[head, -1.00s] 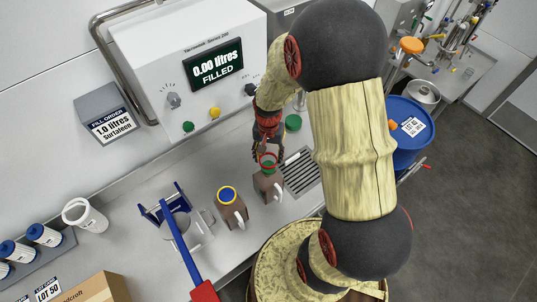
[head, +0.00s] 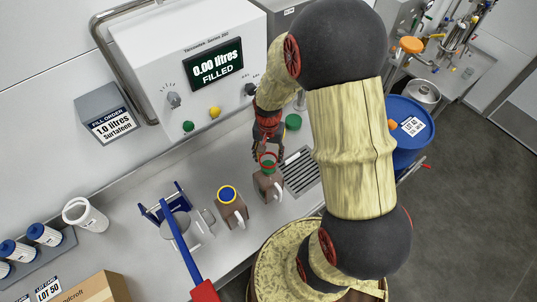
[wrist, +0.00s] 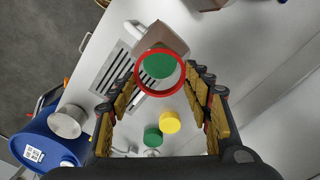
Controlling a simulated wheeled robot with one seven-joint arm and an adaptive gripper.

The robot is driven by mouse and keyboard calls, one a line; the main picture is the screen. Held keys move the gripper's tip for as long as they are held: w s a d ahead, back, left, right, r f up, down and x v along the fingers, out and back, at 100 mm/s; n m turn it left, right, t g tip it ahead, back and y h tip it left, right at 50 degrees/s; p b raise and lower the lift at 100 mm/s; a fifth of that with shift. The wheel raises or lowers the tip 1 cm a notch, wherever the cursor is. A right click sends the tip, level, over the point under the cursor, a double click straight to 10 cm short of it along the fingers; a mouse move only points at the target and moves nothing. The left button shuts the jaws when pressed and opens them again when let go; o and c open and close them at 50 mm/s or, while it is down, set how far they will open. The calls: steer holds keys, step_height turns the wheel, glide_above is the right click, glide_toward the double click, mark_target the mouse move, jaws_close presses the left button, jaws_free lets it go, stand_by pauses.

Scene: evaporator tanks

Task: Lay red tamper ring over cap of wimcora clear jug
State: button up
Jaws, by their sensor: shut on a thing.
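My gripper (wrist: 162,84) is shut on the red tamper ring (wrist: 160,94), which sits between its fingertips. In the wrist view, the ring frames the green cap (wrist: 158,65) of a brown jug (wrist: 168,36); whether they touch cannot be told. In the head view, the ring (head: 268,155) shows just above that green cap, with the jug (head: 268,187) standing below. A second brown jug (head: 232,213) has a blue cap with a yellow ring around it. No jug names are readable.
A drain grate (head: 301,171) lies right of the green-capped jug. The filling machine (head: 190,75) stands behind. A blue drum (head: 410,130) stands at right and a white cup (head: 86,214) at left.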

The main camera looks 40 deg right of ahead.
mark_target(268, 165)
steer(key=shift+f, duration=0.2)
steer(key=shift+f+b, duration=0.35)
steer(key=shift+f+b, duration=0.95)
steer(key=shift+f, duration=0.5)
steer(key=o, duration=0.8)
steer(key=shift+r, duration=0.2)
step_height(268, 165, up, 7)
steer(key=p, duration=0.5)
steer(key=shift+f, duration=0.15)
